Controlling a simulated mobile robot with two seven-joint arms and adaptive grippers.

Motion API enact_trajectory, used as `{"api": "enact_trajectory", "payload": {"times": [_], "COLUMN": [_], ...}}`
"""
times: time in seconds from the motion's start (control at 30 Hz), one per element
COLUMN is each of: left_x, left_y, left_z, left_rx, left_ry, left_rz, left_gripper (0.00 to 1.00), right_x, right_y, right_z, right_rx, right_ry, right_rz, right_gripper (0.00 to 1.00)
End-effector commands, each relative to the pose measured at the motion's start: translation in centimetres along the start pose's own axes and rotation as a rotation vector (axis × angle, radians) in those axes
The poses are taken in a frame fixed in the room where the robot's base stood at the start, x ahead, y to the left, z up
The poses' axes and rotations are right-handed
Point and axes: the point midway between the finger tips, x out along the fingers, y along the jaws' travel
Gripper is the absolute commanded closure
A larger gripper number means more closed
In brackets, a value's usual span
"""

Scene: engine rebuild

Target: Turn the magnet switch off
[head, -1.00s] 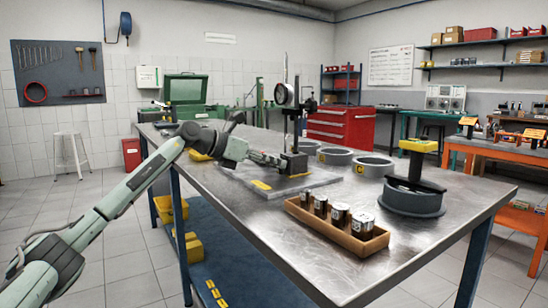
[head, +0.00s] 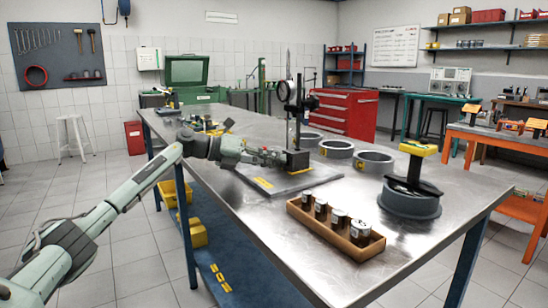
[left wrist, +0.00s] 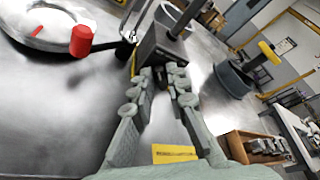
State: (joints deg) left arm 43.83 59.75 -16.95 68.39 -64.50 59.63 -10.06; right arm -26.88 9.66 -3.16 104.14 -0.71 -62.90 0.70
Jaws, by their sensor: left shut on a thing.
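The dial gauge stand has a dark block-shaped magnetic base (head: 297,161) on a grey plate (head: 275,187) on the steel bench. The base also shows at the top middle of the left wrist view (left wrist: 160,42). My left gripper (head: 277,157) reaches the base from the left in the head view. In the left wrist view, its fingertips (left wrist: 164,76) close at the near face of the base. The magnet switch is hidden between them, so its position cannot be read. The round dial gauge (head: 284,91) sits higher on the stand. My right gripper is out of view.
Three grey rings (head: 336,149) stand behind and right of the base. A wooden tray of pistons (head: 336,232) lies at the bench's front edge. A dark round fixture with a yellow-topped piece (head: 410,200) stands to the right. The left front of the bench top is clear.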

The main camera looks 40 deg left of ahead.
Motion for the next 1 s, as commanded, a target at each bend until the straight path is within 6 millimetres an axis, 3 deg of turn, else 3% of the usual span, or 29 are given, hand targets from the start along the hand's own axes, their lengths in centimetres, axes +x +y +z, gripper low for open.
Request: {"api": "enact_trajectory", "payload": {"times": [0.5, 0.53, 0.6, 1.0], "left_x": [0.1, 0.1, 0.1, -0.9], "left_y": [0.0, 0.0, 0.0, 0.2], "left_z": [-0.1, -0.1, -0.1, -0.1], "left_rx": [-0.018, -0.018, -0.018, -0.018], "left_ry": [0.001, 0.001, 0.001, 0.001], "left_rz": [-0.010, -0.010, -0.009, -0.005], "left_gripper": [1.00, 0.83, 0.77, 0.77], "right_x": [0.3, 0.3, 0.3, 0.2], "right_y": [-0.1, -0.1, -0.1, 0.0], "right_z": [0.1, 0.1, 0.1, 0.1], "right_rx": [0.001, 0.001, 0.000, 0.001], "right_ry": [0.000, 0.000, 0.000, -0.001], "right_rz": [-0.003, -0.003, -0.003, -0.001], "right_gripper": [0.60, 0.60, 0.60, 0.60]}}
